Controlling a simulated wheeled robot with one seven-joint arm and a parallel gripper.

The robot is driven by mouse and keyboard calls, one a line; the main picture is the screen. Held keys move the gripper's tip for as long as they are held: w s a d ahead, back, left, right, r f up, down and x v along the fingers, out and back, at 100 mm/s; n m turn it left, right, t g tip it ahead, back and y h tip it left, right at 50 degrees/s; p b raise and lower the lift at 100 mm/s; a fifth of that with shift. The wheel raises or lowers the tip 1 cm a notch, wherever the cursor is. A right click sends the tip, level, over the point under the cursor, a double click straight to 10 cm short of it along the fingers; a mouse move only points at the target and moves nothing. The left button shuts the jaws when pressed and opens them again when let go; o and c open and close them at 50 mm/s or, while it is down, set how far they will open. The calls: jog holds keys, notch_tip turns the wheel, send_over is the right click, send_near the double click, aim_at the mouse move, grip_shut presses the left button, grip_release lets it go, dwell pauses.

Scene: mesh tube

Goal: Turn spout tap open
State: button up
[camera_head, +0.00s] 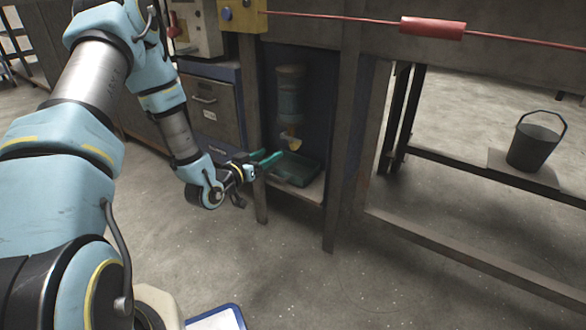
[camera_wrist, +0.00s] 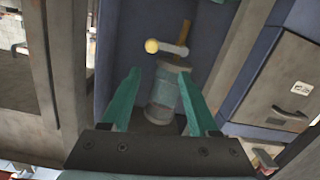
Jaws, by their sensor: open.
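A clear, bluish cylinder (camera_head: 290,95) with a spout tap (camera_head: 291,139) at its lower end is mounted inside a dark blue bay. In the wrist view, the cylinder (camera_wrist: 165,92) sits between and beyond my fingers. My gripper (camera_head: 269,158) is at the bay's front opening, below and left of the tap. Its teal fingers (camera_wrist: 159,75) are apart and empty, and I see no contact with the tap.
A green tray (camera_head: 297,168) lies on the bay floor under the tap. Wooden posts frame the bay, and a grey drawer cabinet (camera_head: 212,108) stands to its left. A red cable with a red grip (camera_head: 432,28) runs across above. A dark bucket (camera_head: 536,146) stands far right.

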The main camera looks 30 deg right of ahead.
aim_at(292, 147)
jog(key=shift+h, duration=0.6)
jog(key=b+x, duration=0.1)
jog(key=x, duration=0.2)
jog(key=f+b+x, duration=0.1)
jog(key=x, duration=0.3)
jog(key=s+f+b+x, duration=0.1)
jog(key=b+x, duration=0.1)
jog(key=x, duration=0.2)
jog(key=shift+d, duration=0.4)
jog(key=shift+c, duration=0.3)
jog(key=shift+s, duration=0.1)
grip_shut()
